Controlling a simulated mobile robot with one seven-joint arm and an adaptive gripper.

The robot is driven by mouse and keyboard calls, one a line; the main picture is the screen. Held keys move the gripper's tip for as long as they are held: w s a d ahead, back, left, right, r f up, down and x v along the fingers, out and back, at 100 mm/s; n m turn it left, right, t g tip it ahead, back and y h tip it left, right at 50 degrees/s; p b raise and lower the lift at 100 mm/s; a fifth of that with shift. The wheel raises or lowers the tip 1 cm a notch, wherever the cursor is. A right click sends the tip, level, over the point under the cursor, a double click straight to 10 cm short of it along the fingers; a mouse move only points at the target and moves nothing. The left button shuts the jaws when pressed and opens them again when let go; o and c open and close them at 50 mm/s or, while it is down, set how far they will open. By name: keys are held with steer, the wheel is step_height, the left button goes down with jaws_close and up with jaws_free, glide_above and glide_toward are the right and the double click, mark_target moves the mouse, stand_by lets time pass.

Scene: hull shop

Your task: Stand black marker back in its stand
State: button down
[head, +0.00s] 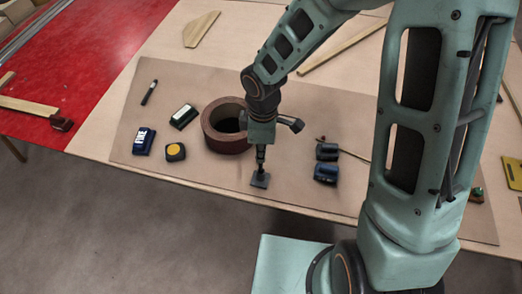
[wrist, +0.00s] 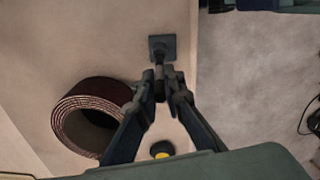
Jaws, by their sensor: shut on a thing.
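My gripper (wrist: 160,96) points down and is shut on a dark, slim, upright thing, which looks like the black marker (wrist: 159,76). It is mostly hidden between the fingertips. The stand, a small dark square base (wrist: 162,47), is right at its lower end. In the head view the stand (head: 260,181) sits near the mat's front edge, directly below my gripper (head: 261,150). I cannot tell whether the marker's end is inside the stand or just above it.
A brown ring-shaped roll (head: 226,126) stands close left of my gripper. Further left are a yellow-faced round thing (head: 175,152), a blue box (head: 143,141), a dark box (head: 183,116) and a dark pen-like thing (head: 149,92). Blue tool parts (head: 326,172) lie to the right.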

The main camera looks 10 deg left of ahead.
steer(key=shift+f+b, duration=1.45)
steer(key=shift+f, duration=0.25)
stand_by(3.2)
steer(key=c, duration=2)
jaws_free()
steer(key=shift+o, duration=0.2)
step_height(320, 180, up, 12)
steer(key=shift+d, duration=0.1)
